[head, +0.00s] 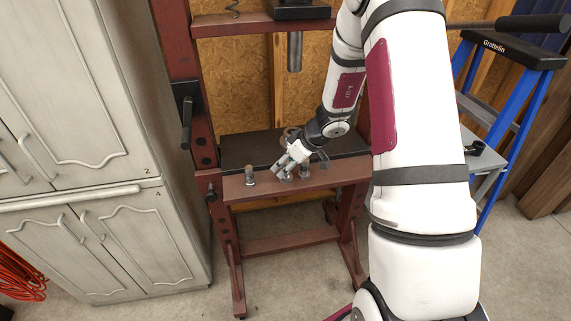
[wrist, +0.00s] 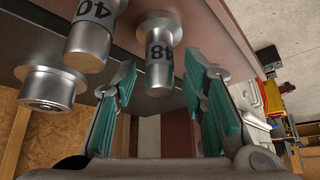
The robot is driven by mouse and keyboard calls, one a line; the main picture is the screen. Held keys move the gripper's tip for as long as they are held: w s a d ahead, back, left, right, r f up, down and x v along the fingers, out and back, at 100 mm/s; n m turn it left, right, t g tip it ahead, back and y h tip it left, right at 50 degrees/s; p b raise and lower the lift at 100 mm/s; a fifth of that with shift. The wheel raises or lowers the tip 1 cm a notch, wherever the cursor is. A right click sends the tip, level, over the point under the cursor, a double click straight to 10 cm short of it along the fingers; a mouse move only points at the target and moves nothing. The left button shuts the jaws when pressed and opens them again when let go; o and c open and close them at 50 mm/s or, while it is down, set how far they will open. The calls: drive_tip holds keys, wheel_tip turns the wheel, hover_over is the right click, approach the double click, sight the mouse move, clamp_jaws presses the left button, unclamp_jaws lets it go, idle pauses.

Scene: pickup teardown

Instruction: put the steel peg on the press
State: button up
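The press is a red steel frame with a dark bed plate (head: 240,150). Several steel pegs stand along its front beam (head: 330,176). In the wrist view, which shows the scene upside down, a stepped peg marked 48 (wrist: 160,58) is between my gripper's (wrist: 160,98) teal-padded fingers, with gaps on both sides. A peg marked 40 (wrist: 90,42) and a wider steel piece (wrist: 50,88) are beside it, outside the fingers. In the head view my gripper (head: 284,166) is low over the front beam and hides part of the pegs. I cannot tell which one the task means.
A peg with a brownish top (head: 250,175) stands left of my gripper on the beam. The press ram (head: 295,52) hangs above the bed. Grey cabinets (head: 75,150) stand at left. A blue stepladder (head: 512,110) stands at right.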

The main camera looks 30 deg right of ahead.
drive_tip(key=shift+r, duration=0.15)
drive_tip(key=v, duration=1.2)
drive_tip(key=s+a+r+m+g, duration=0.1)
drive_tip(key=s+a+r, duration=0.7)
drive_tip(key=a+r, duration=0.5)
drive_tip(key=s+a+r+m+h, duration=0.1)
drive_tip(key=s+r+m, duration=0.1)
drive_tip(key=s, duration=0.7)
drive_tip(key=s+a+r+m+h, duration=0.1)
drive_tip(key=s+r+m+h, duration=0.1)
drive_tip(key=s, duration=0.7)
drive_tip(key=shift+a+r+m+p, duration=0.25)
drive_tip(key=shift+r+m+p, duration=0.15)
drive_tip(key=shift+r, duration=0.35)
